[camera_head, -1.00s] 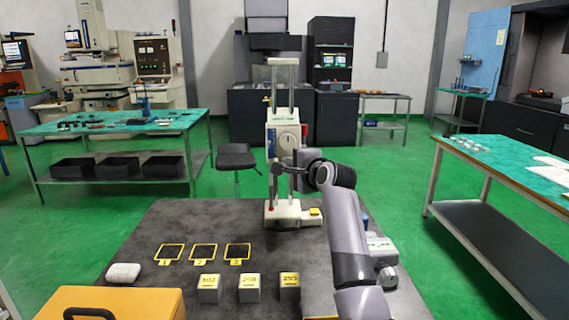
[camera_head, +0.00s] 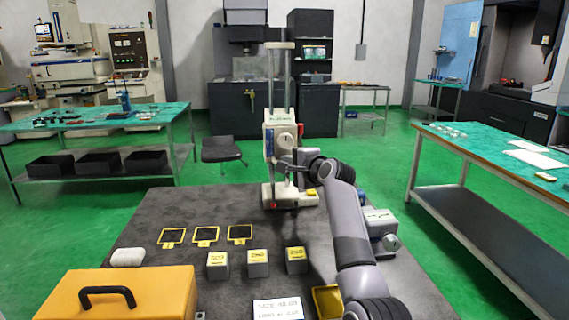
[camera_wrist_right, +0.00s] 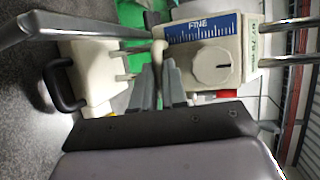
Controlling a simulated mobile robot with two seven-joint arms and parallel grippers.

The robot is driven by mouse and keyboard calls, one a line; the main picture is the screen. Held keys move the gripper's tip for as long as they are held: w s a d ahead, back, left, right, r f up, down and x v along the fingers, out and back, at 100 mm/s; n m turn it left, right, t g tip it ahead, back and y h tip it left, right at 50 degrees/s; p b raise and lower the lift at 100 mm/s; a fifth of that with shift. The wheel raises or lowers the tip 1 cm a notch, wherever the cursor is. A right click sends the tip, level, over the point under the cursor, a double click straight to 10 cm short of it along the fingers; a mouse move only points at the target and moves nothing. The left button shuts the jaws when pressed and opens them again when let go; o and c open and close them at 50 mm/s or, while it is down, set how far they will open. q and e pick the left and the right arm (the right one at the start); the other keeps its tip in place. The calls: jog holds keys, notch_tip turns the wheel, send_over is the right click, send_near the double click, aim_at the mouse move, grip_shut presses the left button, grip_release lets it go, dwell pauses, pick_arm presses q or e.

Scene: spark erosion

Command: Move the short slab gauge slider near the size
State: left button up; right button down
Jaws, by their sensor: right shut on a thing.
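The gauge is a cream stand with two upright rods (camera_head: 290,75) and a foot (camera_head: 291,198) at the back of the dark bench. Its slider (camera_head: 284,135), with a round knob, sits below mid-height on the rods. In the right wrist view the slider (camera_wrist_right: 205,45) shows a blue "FINE" scale and a dial knob. My right gripper (camera_head: 287,165) is at the slider's lower part. In the wrist view its fingers (camera_wrist_right: 160,82) are closed on a thin cream lug (camera_wrist_right: 159,52) beside the slider. The exact contact is partly hidden. My left gripper is not in view.
Three numbered blocks (camera_head: 257,263) stand in front of three yellow-framed pads (camera_head: 206,235). An orange case (camera_head: 150,292), a white size card (camera_head: 278,308) and a yellow tray (camera_head: 327,301) lie nearer. A grey device (camera_head: 381,229) stands right of my arm.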

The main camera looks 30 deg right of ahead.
jog(key=shift+f, duration=0.1)
jog(key=c, duration=1.2)
grip_release()
jog(key=shift+o, duration=0.2)
jog(key=shift+s, duration=0.1)
jog(key=v, duration=0.7)
